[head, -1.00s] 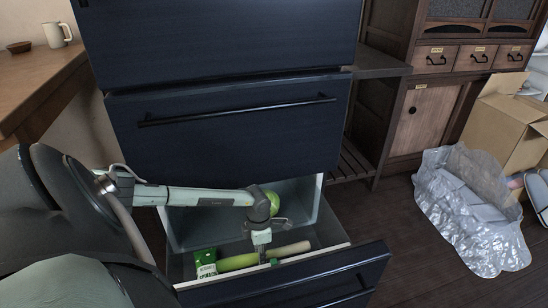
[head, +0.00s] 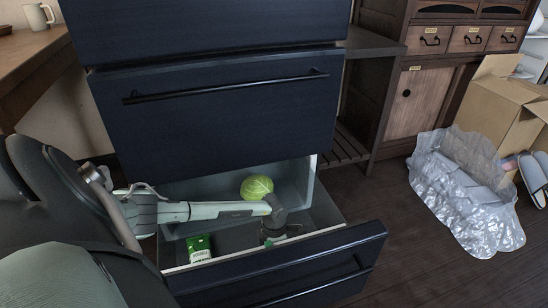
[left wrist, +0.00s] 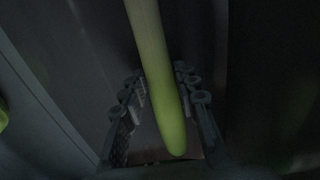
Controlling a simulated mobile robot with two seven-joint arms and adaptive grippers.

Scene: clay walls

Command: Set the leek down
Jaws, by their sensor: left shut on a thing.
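The leek (left wrist: 160,80), pale above and green toward its lower end, runs down between the two fingers of my left gripper (left wrist: 163,110) in the left wrist view. My left gripper (head: 270,238) is shut on it. In the head view this gripper reaches down into the open bottom drawer (head: 290,265), near its front panel. Only a small green bit beside the gripper shows there; the rest of the leek is hidden. I cannot tell whether the leek touches the drawer floor. My right gripper is not in view.
A green cabbage (head: 257,188) sits at the back of the drawer. A green-and-white carton (head: 199,248) stands at its left. The drawer floor between carton and gripper looks clear. The closed drawer above has a bar handle (head: 225,88). A crumpled plastic bag (head: 465,205) lies at right.

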